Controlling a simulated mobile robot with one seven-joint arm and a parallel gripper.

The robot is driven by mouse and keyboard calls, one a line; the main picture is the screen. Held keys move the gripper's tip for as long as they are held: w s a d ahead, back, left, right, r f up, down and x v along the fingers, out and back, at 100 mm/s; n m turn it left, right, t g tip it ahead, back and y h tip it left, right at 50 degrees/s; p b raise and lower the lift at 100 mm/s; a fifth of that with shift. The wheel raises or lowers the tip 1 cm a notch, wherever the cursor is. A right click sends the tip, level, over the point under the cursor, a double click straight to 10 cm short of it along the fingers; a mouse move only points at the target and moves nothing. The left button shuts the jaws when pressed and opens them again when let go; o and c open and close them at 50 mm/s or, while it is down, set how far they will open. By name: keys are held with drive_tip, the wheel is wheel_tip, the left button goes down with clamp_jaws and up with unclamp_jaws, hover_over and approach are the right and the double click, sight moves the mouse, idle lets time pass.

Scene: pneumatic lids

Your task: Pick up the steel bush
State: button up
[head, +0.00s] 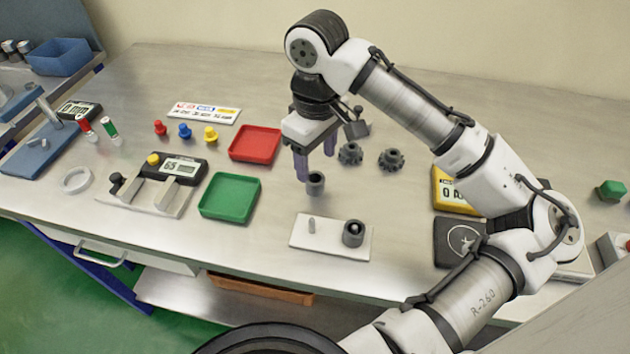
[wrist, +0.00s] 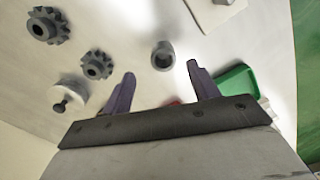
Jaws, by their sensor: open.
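A dark grey hollow bush (head: 315,183) stands upright on the bench in the head view, just below my gripper. In the wrist view the bush (wrist: 162,56) shows its open bore, lying between the lines of the two fingertips and slightly beyond them. My gripper (head: 316,166) is open and empty, its purple fingers pointing down above the bush. In the wrist view the gripper (wrist: 161,73) has a clear gap between its fingers. A second dark ring-shaped part (head: 352,233) sits on a white plate (head: 333,252) beside a small pin.
Two dark gears (head: 350,154) (head: 391,159) stand right of my gripper. A red tray (head: 254,145) and a green tray (head: 229,198) lie to the left. A yellow meter (head: 455,190) is at the right. Bare bench surrounds the bush.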

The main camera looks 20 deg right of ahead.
sight(315, 177)
drive_tip(key=f, duration=0.2)
drive_tip(key=f+p, duration=0.1)
drive_tip(key=f, duration=0.2)
drive_tip(key=shift+s+a+f, duration=0.15)
drive_tip(key=shift+a+f, duration=0.05)
drive_tip(key=shift+f, duration=0.1)
drive_tip(key=shift+c, duration=0.3)
drive_tip(key=c, duration=1.1)
drive_tip(key=shift+r, duration=0.15)
